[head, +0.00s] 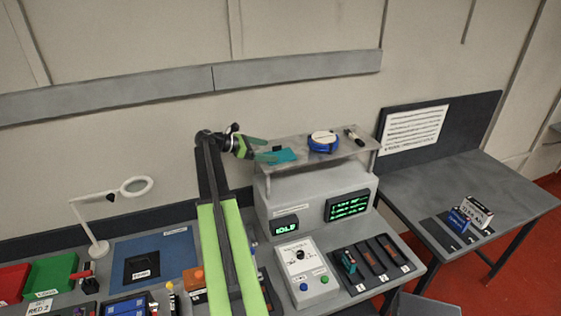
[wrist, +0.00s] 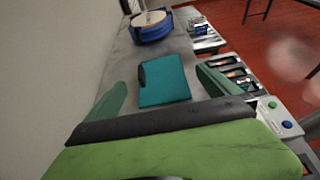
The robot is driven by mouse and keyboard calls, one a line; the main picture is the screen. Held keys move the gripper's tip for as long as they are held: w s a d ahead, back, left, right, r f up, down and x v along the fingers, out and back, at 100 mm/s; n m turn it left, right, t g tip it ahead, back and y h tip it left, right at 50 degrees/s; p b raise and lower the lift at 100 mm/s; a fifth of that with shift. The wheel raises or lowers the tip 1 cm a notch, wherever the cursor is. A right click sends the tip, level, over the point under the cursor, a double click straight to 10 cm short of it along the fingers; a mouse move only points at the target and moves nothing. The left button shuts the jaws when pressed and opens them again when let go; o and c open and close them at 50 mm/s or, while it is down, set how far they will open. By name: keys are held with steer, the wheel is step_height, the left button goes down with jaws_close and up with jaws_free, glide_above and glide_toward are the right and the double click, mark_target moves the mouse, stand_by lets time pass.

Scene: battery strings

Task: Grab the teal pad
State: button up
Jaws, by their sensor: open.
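The teal pad (wrist: 165,82) lies flat on the grey shelf (wrist: 120,62) on top of the instrument unit, with a small black tab at its left edge. In the head view the teal pad (head: 282,156) sits near the shelf's left end. My gripper (wrist: 160,92) is open, with one green finger to the left of the pad and one to the right, both apart from it. In the head view my gripper (head: 262,150) is at the left end of the shelf, beside the pad. Whether the fingertips are level with the pad is unclear.
A blue and white round roll (head: 323,141) and a small dark item (head: 353,134) stand further right on the shelf. Below are the displays (head: 348,205) and a control box (head: 298,265) with buttons. A magnifier lamp (head: 100,245) stands at left. The wall is close behind.

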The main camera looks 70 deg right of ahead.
mark_target(290, 153)
steer(key=b+x, duration=0.1)
steer(key=x, duration=0.5)
steer(key=shift+s+d+r+b, duration=0.1)
steer(key=shift+s+d+b, duration=0.1)
steer(key=shift+b, duration=0.2)
steer(key=shift+a+r, duration=0.1)
steer(key=shift+a, duration=0.05)
steer(key=shift+c, duration=0.3)
steer(key=c, duration=1.3)
steer(key=shift+o, duration=0.2)
